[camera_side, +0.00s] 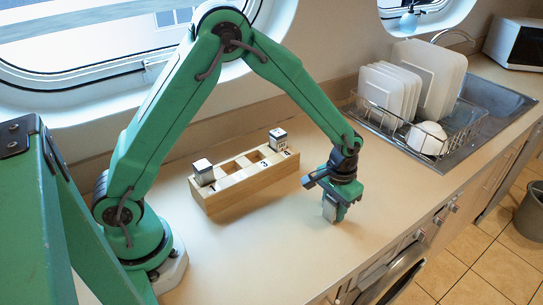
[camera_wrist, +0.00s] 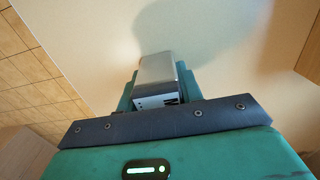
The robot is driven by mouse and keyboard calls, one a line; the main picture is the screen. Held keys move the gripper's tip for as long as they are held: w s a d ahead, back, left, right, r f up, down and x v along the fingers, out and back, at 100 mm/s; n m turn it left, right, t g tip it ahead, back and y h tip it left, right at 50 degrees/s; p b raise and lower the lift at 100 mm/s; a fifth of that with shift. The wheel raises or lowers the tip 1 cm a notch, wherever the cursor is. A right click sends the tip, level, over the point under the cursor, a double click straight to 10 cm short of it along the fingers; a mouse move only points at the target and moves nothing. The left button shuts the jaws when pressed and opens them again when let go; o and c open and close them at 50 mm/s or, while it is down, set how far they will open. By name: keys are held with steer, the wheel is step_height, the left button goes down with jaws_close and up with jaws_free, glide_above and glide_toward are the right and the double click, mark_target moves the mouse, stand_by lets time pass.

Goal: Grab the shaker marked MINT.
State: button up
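A small silver-grey shaker (camera_wrist: 158,72) with a white label is between the fingers of my gripper. Its label shows what looks like a letter M in the wrist view, and the rest is hidden by the gripper. In the side view the same shaker (camera_side: 329,209) sticks out below my gripper (camera_side: 336,200), over the counter right of the wooden rack. The green fingers lie close against both its sides. I cannot tell whether its lower end touches the counter. No full word MINT is readable.
The wooden rack (camera_side: 232,197) holds a shaker (camera_side: 203,172) at its left end and another (camera_side: 277,139) at its right end, with empty slots between. A dish rack (camera_side: 385,118) with plates stands at the back right. The counter's front edge is close to my gripper.

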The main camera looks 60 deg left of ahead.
steer(key=shift+c, duration=1)
steer(key=shift+r, duration=0.15)
steer(key=shift+r, duration=0.5)
step_height(320, 180, up, 3)
steer(key=shift+s+d+r, duration=0.1)
steer(key=shift+d+r, duration=0.05)
steer(key=s+d+r, duration=0.6)
steer(key=s+d, duration=0.1)
steer(key=s, duration=0.1)
steer(key=shift+d+r, duration=0.25)
steer(key=shift+d, duration=0.15)
